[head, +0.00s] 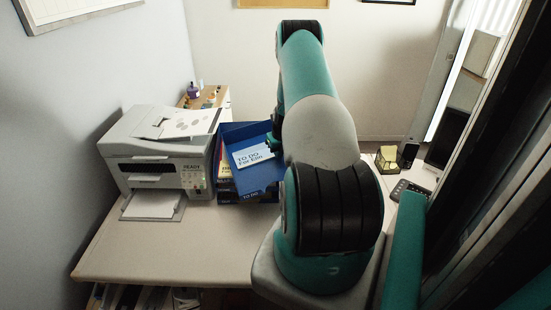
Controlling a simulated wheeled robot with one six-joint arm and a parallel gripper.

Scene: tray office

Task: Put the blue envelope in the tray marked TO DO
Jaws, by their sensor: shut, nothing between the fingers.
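A dark blue tray (238,134) tops a stack on the desk, right of the printer. Small lettering on its front edge appears to read TO DO. A pale blue flat piece (253,154) with large printed words, the first line reading TO DO, lies in this tray. I cannot tell whether it is the blue envelope; no other blue envelope shows clearly. My gripper (274,143) is at the tray's right side, close to the pale piece, and shut with nothing in it. My arm hides most of it and the tray's right part.
A grey printer (157,155) stands left of the stack, with paper in its front tray. Coloured edges show at the stack's left side. Yellow notes (387,158), a phone (408,154) and a monitor (447,138) stand at the right. The desk front (190,245) is clear.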

